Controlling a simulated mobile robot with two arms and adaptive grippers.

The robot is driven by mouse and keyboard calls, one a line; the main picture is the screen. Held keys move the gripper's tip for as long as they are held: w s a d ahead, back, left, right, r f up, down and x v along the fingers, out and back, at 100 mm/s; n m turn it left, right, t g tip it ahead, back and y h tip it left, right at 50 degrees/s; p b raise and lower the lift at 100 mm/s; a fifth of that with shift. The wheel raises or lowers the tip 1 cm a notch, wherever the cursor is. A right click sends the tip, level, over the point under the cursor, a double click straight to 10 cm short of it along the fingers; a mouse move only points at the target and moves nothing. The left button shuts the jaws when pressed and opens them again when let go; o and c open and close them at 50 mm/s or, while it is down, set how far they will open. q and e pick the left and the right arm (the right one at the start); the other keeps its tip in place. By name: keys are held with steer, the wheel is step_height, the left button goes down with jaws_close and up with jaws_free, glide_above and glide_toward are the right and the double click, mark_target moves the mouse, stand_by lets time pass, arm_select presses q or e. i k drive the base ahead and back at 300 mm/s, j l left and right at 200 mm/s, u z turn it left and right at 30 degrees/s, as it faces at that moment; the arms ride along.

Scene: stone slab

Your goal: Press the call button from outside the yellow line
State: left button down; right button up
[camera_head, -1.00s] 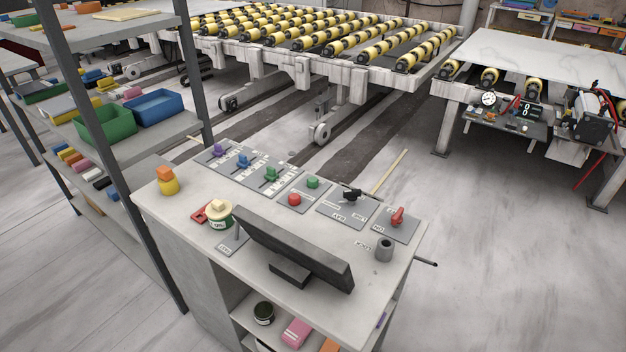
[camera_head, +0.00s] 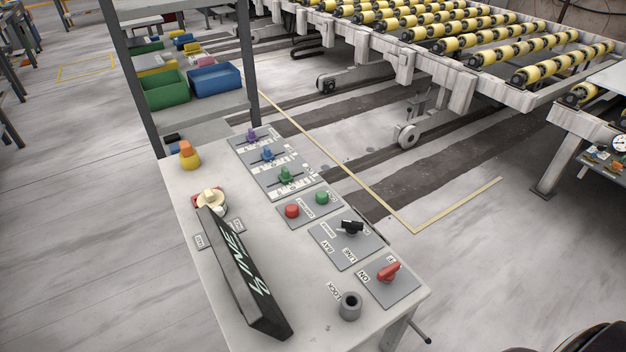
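A grey control console (camera_head: 190,190) stands in the middle of the camera_head view. On its top are a red button (camera_head: 292,211) and a green button (camera_head: 322,197) side by side on one plate. A cream-topped button-like thing (camera_head: 210,198) sits behind the dark sign, partly hidden. I cannot tell which one is the call button. A yellow floor line (camera_head: 345,170) runs beyond the console, beside the roller conveyor, and turns a corner towards the right. Neither of my grippers is in view.
The console also carries a dark sign (camera_head: 243,272) lettered "LINE", coloured levers (camera_head: 285,175), a black switch (camera_head: 352,227), a red switch (camera_head: 388,272) and a grey cylinder (camera_head: 349,306). A shelf with bins (camera_head: 165,90) stands behind. The roller conveyor (camera_head: 470,85) is at the back. Floor at left is open.

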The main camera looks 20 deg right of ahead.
mark_target(322, 197)
steer(key=l+u, duration=0.25)
steer(key=l, duration=0.25)
steer(key=l+u, duration=0.3)
steer(key=l, duration=0.2)
steer(key=l+u, duration=0.25)
steer(key=l, duration=0.25)
steer(key=k+l+u, duration=0.25)
steer(key=l, duration=0.2)
steer(key=k+l+u, duration=0.1)
steer(key=l+u, duration=0.2)
steer(key=l, duration=0.15)
steer(key=l+u, duration=0.3)
steer(key=l, duration=0.15)
steer(key=k+l+u, duration=0.1)
steer(key=l+u, duration=0.15)
steer(key=l, duration=0.2)
steer(key=k+l+u, duration=0.1)
steer(key=l+u, duration=0.2)
steer(key=l, duration=0.15)
steer(key=k+l+u, duration=0.15)
steer(key=l+u, duration=0.15)
steer(key=k+l+u, duration=0.3)
steer(key=l, duration=0.2)
steer(key=k+l+u, duration=0.25)
steer(key=l+u, duration=0.3)
steer(key=l, duration=0.25)
